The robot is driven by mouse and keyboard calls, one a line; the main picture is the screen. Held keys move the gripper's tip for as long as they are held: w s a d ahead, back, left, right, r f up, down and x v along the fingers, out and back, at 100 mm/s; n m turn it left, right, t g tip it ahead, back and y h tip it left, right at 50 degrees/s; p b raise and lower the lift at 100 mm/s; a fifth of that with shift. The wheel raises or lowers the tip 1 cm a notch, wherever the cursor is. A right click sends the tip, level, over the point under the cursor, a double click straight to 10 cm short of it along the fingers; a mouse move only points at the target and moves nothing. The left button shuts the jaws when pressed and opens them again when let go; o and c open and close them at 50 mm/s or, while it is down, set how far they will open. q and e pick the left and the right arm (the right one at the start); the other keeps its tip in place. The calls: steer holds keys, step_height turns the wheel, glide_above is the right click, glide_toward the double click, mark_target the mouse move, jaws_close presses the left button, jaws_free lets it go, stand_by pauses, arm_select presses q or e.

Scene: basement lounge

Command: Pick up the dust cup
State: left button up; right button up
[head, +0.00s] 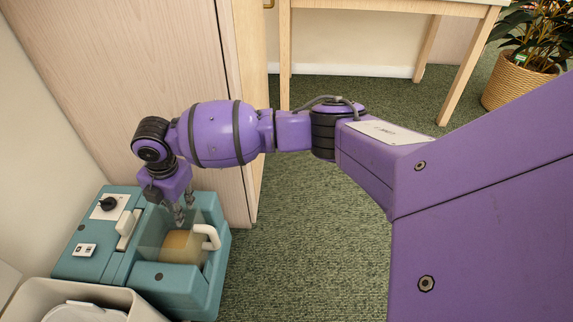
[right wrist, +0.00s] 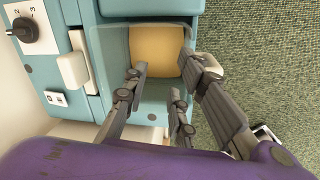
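The dust cup (head: 182,247) is a see-through box with a tan filling and a white handle (head: 209,236) on its right side. It sits in the recess of a teal machine (head: 180,279) on the floor at lower left. My right gripper (head: 184,207) points down just above the cup. In the right wrist view, the gripper (right wrist: 164,65) is open, with its fingers apart over the tan filling (right wrist: 157,48). The handle (right wrist: 208,66) is partly hidden behind the right finger there. I cannot tell whether a finger touches the cup. My left gripper is not in view.
A pale bin (head: 28,298) stands in front of the machine at lower left. A wooden cabinet (head: 130,75) stands behind it, with a wall to the left. A table (head: 400,5) and a potted plant (head: 520,80) are farther back. Green carpet (head: 300,240) lies clear to the right.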

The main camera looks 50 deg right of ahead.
mark_target(201, 243)
steer(key=s+n+g, duration=0.1)
steer(key=s, duration=0.2)
steer(key=shift+s+d+n, duration=0.15)
steer(key=shift+n, duration=0.25)
steer(key=shift+s+d+f+n+g, duration=0.15)
steer(key=shift+n+g, duration=0.15)
step_height(201, 243, down, 12)
steer(key=b, duration=0.5)
steer(key=shift+f, duration=0.1)
steer(key=shift+c, duration=1)
jaws_close()
steer(key=shift+r, duration=0.2)
